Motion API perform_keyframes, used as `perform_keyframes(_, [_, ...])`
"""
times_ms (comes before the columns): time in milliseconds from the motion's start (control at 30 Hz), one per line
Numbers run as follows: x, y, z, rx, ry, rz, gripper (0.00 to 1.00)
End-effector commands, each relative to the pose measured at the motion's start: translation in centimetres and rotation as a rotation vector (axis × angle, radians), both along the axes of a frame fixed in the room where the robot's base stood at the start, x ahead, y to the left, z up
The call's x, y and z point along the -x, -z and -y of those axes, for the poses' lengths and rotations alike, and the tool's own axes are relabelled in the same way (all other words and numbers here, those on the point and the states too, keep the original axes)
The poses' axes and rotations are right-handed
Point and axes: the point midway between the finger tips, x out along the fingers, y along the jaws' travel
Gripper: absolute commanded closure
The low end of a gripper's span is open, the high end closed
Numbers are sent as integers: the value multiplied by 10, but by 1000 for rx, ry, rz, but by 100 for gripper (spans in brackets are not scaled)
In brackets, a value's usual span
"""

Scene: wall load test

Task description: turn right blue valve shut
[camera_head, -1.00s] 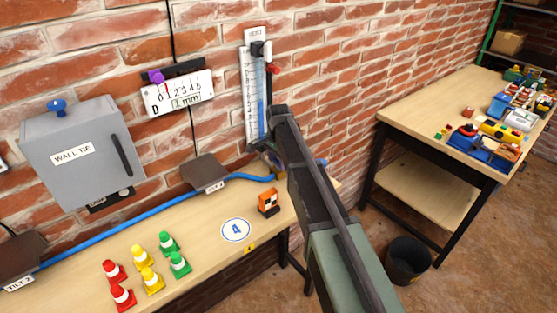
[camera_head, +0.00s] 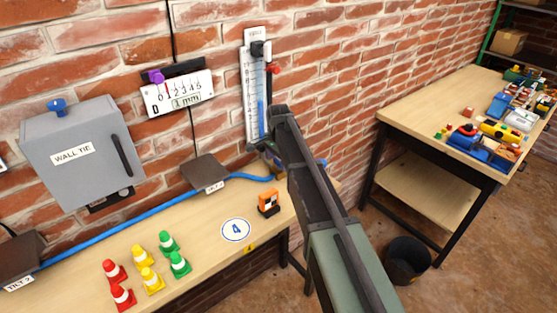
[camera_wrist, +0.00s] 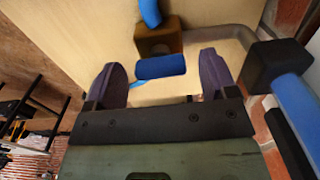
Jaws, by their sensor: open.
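The blue valve handle (camera_wrist: 161,67) is a short blue bar in the wrist view, lying crosswise in front of a brown valve body (camera_wrist: 158,38). My gripper (camera_wrist: 161,72) is open, with one dark purple finger on each side of the handle and a small gap at both ends. Neither finger visibly touches it.
A blue hose (camera_head: 110,222) runs along the bench (camera_head: 200,260) to the valve. Cones (camera_head: 152,281) and an orange block (camera_head: 268,202) stand on the bench. A black block with a blue tube (camera_wrist: 270,66) is close right of the gripper. A brick wall stands behind.

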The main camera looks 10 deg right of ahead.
Motion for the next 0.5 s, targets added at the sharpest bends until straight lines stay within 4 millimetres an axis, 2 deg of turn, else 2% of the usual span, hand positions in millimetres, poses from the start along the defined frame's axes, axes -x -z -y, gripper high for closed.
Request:
perform_keyframes(167, [0, -14, 0, 0, 0, 0, 21])
perform_keyframes(500, [0, -95, 0, 0, 0, 0, 21])
